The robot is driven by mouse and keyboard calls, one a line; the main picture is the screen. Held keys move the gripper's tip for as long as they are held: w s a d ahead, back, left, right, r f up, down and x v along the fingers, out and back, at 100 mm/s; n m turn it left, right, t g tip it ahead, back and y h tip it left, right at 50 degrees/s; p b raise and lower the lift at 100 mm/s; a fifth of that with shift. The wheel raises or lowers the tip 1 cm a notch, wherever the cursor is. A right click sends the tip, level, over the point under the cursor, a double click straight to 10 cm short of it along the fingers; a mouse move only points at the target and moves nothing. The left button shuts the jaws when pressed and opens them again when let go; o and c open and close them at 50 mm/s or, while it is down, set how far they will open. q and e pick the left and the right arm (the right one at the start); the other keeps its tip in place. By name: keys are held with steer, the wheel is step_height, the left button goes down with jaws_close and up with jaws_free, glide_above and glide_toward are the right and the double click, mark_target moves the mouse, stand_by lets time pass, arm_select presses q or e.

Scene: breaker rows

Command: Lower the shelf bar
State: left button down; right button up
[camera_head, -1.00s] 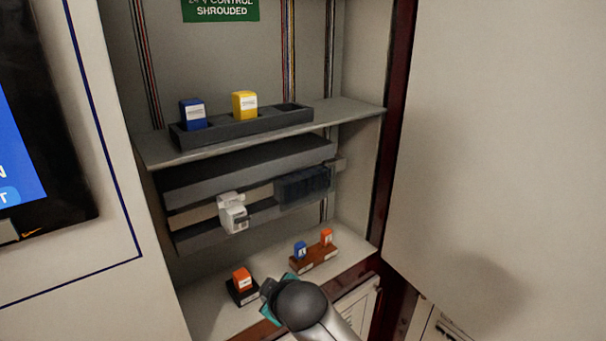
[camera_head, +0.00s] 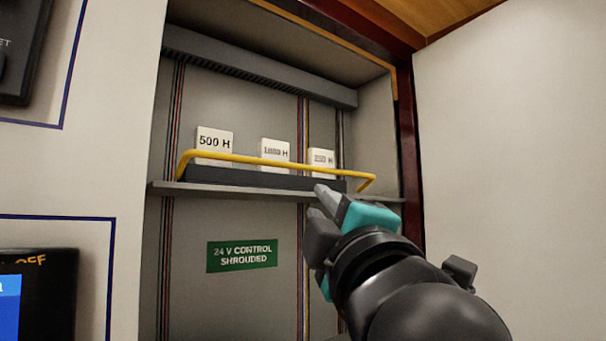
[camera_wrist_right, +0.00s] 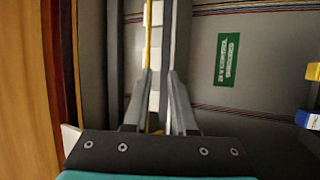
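The yellow shelf bar (camera_head: 270,162) runs across the front of the upper shelf (camera_head: 240,191), in front of the white labelled blocks. Its right end bends down near the shelf edge. My right gripper (camera_head: 322,207) is just below and left of that right end, in front of the shelf. In the right wrist view my gripper (camera_wrist_right: 160,76) has its fingers apart, with nothing clearly held. There the yellow bar (camera_wrist_right: 148,45) runs ahead of the left finger; contact cannot be told. My left gripper is not in view.
White blocks marked "500 H" (camera_head: 214,142) and others stand in a dark rack (camera_head: 250,177) on the shelf. A green sign (camera_head: 242,255) hangs below.

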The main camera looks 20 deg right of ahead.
mark_target(304, 166)
steer(key=shift+t, duration=0.3)
steer(key=p+x, duration=0.2)
steer(key=x, duration=0.3)
steer(key=r+p+x, duration=0.1)
steer(key=x, duration=0.4)
steer(key=p+x, duration=0.2)
steer(key=x, duration=0.3)
steer(key=shift+s+d+r+p, duration=0.2)
steer(key=shift+s+r+p, duration=0.05)
steer(key=shift+s+p, duration=0.05)
steer(key=shift+c, duration=0.2)
jaws_close()
